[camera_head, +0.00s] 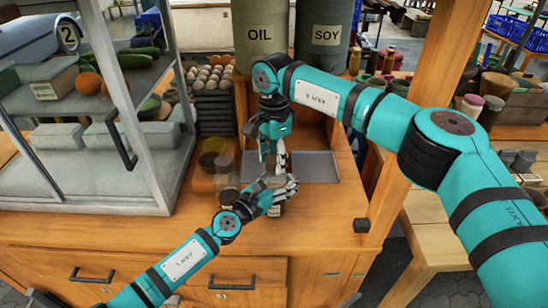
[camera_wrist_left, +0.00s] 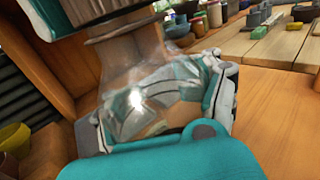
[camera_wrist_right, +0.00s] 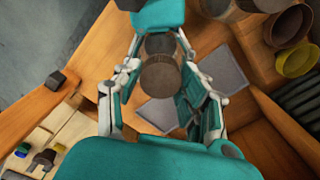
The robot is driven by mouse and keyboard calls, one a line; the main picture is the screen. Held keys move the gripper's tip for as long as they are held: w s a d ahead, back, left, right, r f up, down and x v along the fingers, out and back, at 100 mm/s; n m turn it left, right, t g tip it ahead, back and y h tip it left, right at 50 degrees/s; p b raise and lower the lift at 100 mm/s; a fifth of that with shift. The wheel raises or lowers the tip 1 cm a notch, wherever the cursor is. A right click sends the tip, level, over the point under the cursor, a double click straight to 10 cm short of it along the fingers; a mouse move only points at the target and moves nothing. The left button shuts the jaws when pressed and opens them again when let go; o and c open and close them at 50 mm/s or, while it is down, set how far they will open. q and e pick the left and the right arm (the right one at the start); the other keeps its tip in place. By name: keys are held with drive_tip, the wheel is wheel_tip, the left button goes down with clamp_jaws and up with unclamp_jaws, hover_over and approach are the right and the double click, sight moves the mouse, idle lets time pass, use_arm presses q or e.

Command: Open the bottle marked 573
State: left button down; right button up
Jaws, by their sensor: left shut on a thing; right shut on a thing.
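A clear glass bottle (camera_wrist_left: 128,105) with a brown neck or stopper (camera_wrist_left: 128,55) fills the middle of the left wrist view. My left gripper (camera_head: 282,190) is shut on the bottle's body, low over the counter. My right gripper (camera_head: 274,160) comes down from above and is shut on the bottle's top. In the right wrist view a round brown top (camera_wrist_right: 160,78) lies between the right fingers. The bottle looks about upright. The fingers hide much of it in the head view, and I cannot read the number 573.
A grey tray (camera_head: 312,167) lies behind the grippers on the wooden counter (camera_head: 320,212). Jars (camera_head: 227,198) stand close on the left, beside bowls (camera_head: 212,150). A glass display case (camera_head: 100,150) is farther left. Large OIL (camera_head: 259,35) and SOY (camera_head: 325,35) containers stand at the back.

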sight(275, 159)
drive_tip(key=n, duration=0.5)
drive_tip(key=shift+w+d, duration=0.1)
drive_tip(key=n, duration=0.7)
drive_tip(key=shift+r, duration=0.1)
drive_tip(key=shift+r, duration=0.1)
drive_tip(key=shift+r, duration=1)
drive_tip(key=shift+r, duration=2)
use_arm(q)
unclamp_jaws()
